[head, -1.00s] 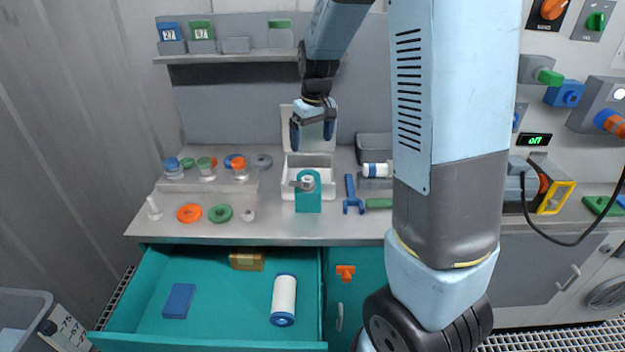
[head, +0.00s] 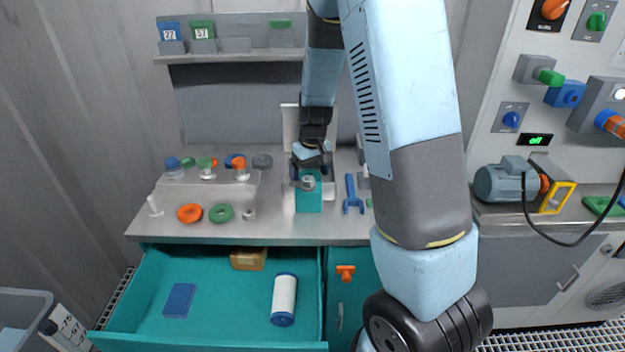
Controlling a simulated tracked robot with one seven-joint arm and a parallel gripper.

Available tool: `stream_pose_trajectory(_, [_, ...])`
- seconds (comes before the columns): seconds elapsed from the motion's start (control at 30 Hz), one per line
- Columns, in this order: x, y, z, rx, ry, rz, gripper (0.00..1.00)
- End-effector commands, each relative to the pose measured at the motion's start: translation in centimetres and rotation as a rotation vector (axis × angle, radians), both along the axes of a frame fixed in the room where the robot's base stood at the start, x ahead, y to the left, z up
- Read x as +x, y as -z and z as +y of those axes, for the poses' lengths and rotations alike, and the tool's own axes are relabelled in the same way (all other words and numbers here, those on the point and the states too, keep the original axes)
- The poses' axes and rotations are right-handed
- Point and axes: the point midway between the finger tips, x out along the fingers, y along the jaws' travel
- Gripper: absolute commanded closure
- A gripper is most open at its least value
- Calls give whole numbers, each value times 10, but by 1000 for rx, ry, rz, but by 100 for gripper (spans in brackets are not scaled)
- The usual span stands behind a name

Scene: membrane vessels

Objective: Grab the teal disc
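No separate flat teal disc stands out in the head view. A teal upright piece (head: 308,201) stands on the bench, with a grey round fitting (head: 308,183) at its upper part. My gripper (head: 311,167) is low over the bench, at the top of this teal piece in the picture. Whether it touches the piece, and how its fingers stand, I cannot make out. A white open box (head: 288,189) behind is mostly hidden by the gripper and the teal piece.
An orange ring (head: 189,213) and a green ring (head: 220,213) lie on the bench at left, before a low stand (head: 212,186) with small vessels. The teal drawer (head: 220,290) is open below.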

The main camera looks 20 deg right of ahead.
Motion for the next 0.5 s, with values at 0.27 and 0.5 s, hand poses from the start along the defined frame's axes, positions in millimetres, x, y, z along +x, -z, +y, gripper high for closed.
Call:
stream_pose_trajectory(0.27, [1, 7, 0, 0, 0, 0, 0])
stream_pose_trajectory(0.5, [1, 6, 0, 0, 0, 0, 16])
